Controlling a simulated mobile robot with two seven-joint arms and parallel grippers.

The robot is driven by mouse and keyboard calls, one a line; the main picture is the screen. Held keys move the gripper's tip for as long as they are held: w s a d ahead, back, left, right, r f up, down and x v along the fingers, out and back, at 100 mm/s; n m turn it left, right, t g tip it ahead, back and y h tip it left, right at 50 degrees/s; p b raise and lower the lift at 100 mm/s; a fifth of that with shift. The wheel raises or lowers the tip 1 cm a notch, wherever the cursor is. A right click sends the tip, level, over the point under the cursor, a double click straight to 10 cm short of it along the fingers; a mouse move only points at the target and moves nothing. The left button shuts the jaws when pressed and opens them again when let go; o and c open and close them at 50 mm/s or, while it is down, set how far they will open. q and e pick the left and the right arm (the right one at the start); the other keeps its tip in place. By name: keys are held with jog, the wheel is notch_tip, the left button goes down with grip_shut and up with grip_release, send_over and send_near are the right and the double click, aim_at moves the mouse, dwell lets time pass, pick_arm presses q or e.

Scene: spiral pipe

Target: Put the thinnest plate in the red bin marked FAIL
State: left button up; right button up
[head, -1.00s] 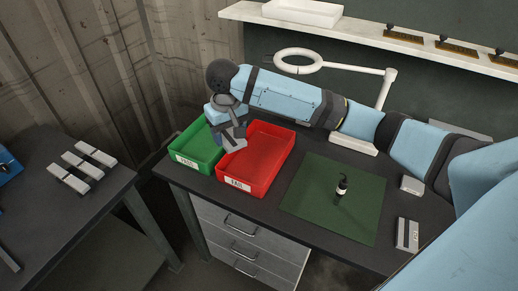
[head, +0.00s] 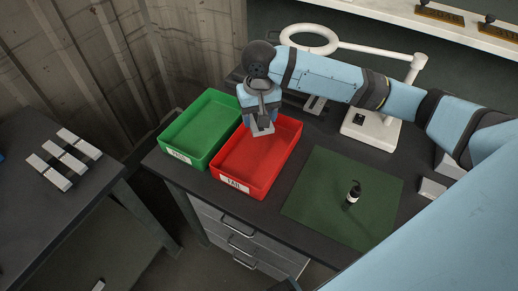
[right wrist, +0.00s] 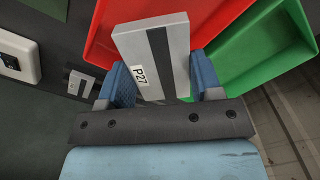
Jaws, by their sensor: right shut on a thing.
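My right gripper (head: 262,118) is shut on a light grey plate (head: 263,130), held above the back left part of the red bin (head: 277,155), which carries a FAIL label. In the right wrist view the plate (right wrist: 139,48) has a dark stripe and a tag that seems to read P27. It sits between the blue fingers of the gripper (right wrist: 157,82). The red bin (right wrist: 200,14) lies beyond it. Nothing is visible inside the red bin from the head. My left gripper is not in view.
The green bin (head: 197,130) stands just left of the red one and looks empty. A white magnifier lamp (head: 372,130) stands behind. Several plates (head: 64,160) lie on the left table.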

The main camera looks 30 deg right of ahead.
aim_at(259, 154)
notch_tip(259, 154, down, 13)
jog(key=shift+f+b, duration=0.1)
jog(key=shift+b, duration=0.3)
jog(key=o, duration=1.4)
jog(key=shift+s+f, duration=0.1)
jog(key=shift+f, duration=0.05)
jog(key=shift+r, duration=0.35)
notch_tip(259, 154, up, 12)
jog(key=shift+f+p, duration=0.15)
jog(key=shift+p, duration=0.25)
